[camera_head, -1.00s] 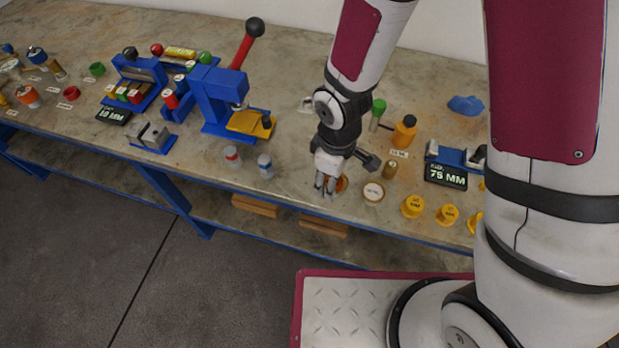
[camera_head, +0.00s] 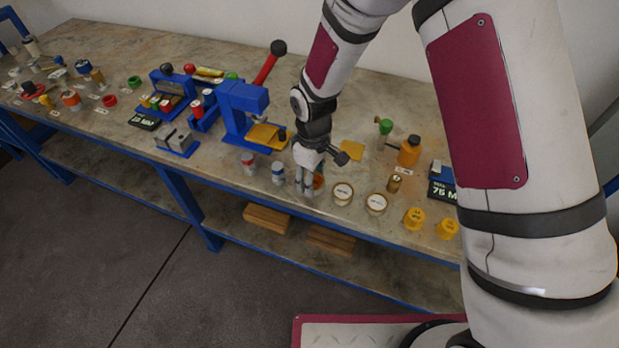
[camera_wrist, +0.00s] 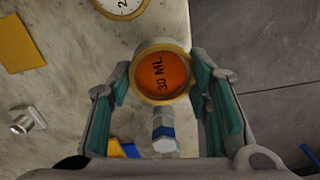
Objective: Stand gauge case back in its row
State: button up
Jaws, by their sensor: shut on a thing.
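My gripper (camera_head: 307,190) is at the front of the bench, with its fingers down. In the wrist view its fingers (camera_wrist: 163,95) are shut on a round case (camera_wrist: 143,74) with a brass-coloured rim and an orange face marked "30 ML". In the head view the fingers partly hide this orange case (camera_head: 318,181). Two round white-faced gauges (camera_head: 343,190) (camera_head: 376,202) lie face up just right of it; the edge of one dial (camera_wrist: 122,6) shows in the wrist view. I cannot tell whether the held case touches the bench.
An orange bottle (camera_head: 409,151), a brass cap (camera_head: 394,183) and yellow caps (camera_head: 414,218) are right. The bench's front edge is close.

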jog(key=shift+w+a+f, duration=0.1)
jog(key=shift+w+a, duration=0.05)
jog(key=shift+w, duration=0.45)
jog(key=shift+w+a, duration=0.15)
jog(key=shift+w, duration=0.45)
jog(key=shift+w+f, duration=0.15)
jog(key=shift+f, duration=0.2)
jog(key=shift+f+p, duration=0.35)
jog(key=shift+f, duration=1.1)
jog(key=o, duration=1.3)
jog(key=shift+f, duration=0.15)
